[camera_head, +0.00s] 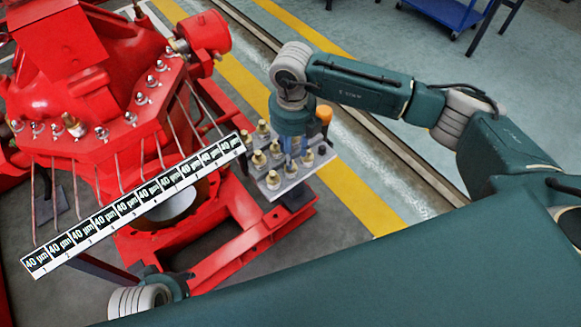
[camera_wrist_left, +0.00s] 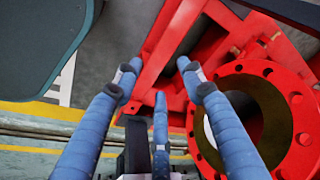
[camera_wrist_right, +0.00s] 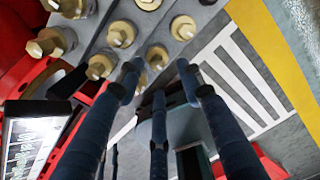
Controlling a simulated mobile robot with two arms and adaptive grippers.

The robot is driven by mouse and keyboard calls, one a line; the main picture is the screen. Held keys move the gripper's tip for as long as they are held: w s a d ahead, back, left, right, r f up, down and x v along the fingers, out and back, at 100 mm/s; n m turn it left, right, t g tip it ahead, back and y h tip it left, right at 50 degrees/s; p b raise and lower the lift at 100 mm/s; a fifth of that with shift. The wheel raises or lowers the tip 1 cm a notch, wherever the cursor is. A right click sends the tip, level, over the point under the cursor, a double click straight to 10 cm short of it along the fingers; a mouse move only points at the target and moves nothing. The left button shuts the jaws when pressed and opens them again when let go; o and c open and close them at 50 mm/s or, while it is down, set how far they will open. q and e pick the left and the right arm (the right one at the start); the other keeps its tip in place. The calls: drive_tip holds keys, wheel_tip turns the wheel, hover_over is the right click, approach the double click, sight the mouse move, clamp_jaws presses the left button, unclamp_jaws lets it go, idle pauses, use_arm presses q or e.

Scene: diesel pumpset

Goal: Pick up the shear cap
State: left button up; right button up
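Several brass-coloured caps, which look like the shear caps, stand upright in rows on a grey plate (camera_head: 272,192); one shear cap (camera_head: 273,180) is at its near edge. My right gripper (camera_head: 288,160) points down over the plate among the caps. In the right wrist view its fingers (camera_wrist_right: 158,70) are apart, and one cap (camera_wrist_right: 157,54) shows between the fingertips; contact cannot be told. A similar brass piece (camera_head: 74,126) sits on the red machine. My left gripper (camera_wrist_left: 158,75) is open and empty, facing red machine parts.
The red pump machine (camera_head: 60,90) with bolts and thin rods fills the left. A long white label strip (camera_head: 135,205) marked "40 µm" crosses in front. An orange piece (camera_head: 323,113) stands behind the plate. A blue cart (camera_head: 448,12) is far back. Floor at right is clear.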

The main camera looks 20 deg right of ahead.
use_arm(q)
drive_tip(key=v, duration=0.3)
drive_tip(key=shift+w+r+b, duration=0.25)
drive_tip(key=shift+r+b, duration=0.05)
drive_tip(key=shift+b, duration=0.1)
use_arm(e)
drive_tip(key=f, duration=0.5)
drive_tip(key=shift+w+a, duration=0.15)
drive_tip(key=shift+w, duration=0.05)
clamp_jaws()
drive_tip(key=shift+r, duration=0.15)
drive_tip(key=shift+r, duration=0.25)
use_arm(q)
wheel_tip(320, 180, down, 10)
drive_tip(key=p, duration=0.2)
drive_tip(key=shift+s+p, duration=0.2)
drive_tip(key=shift+p, duration=0.2)
use_arm(e)
wheel_tip(320, 180, up, 19)
drive_tip(key=shift+r, duration=0.2)
